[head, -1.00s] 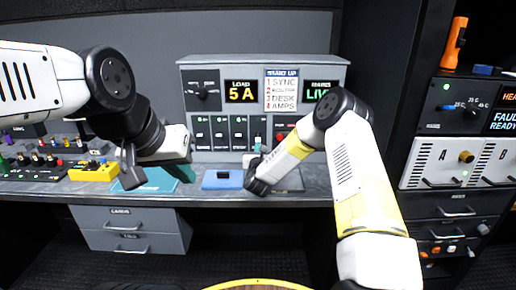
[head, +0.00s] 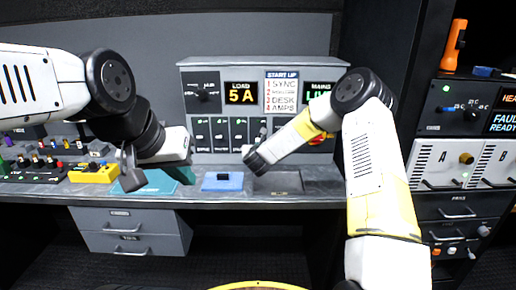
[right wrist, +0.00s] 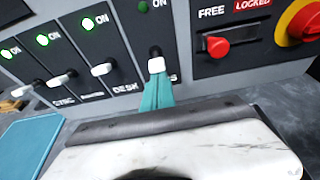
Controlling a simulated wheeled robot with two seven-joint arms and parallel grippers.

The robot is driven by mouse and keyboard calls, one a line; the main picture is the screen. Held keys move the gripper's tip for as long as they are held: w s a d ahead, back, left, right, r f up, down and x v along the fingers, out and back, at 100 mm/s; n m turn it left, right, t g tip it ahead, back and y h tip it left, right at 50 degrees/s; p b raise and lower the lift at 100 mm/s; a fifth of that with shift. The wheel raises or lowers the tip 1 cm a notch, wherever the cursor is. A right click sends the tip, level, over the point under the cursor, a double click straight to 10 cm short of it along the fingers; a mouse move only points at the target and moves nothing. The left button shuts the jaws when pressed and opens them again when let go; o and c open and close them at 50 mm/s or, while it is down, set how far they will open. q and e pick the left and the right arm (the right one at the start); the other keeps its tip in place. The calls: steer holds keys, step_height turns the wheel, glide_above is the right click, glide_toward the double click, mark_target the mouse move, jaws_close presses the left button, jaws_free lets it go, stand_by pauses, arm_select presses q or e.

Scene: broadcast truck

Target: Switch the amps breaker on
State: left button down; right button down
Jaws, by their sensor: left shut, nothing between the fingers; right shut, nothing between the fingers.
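The amps breaker (right wrist: 156,52) is the rightmost in a row of breakers, with a dark base and a pale lever partly hidden by my fingers. In the head view the right gripper (head: 262,135) is small and mostly hidden by my own arm. My left gripper (head: 183,174) is shut and empty, above the left part of the desk.
The sync (right wrist: 31,88), second (right wrist: 62,77) and desk (right wrist: 104,68) breakers have green lamps lit. A red handle (right wrist: 215,45) and red-yellow rotary switch (right wrist: 304,22) are close on the right. The load display (head: 241,93) reads 5 A.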

steer(key=shift+r+g, duration=0.35)
steer(key=shift+g, duration=0.05)
steer(key=shift+r, duration=0.2)
steer(key=shift+r, duration=0.65)
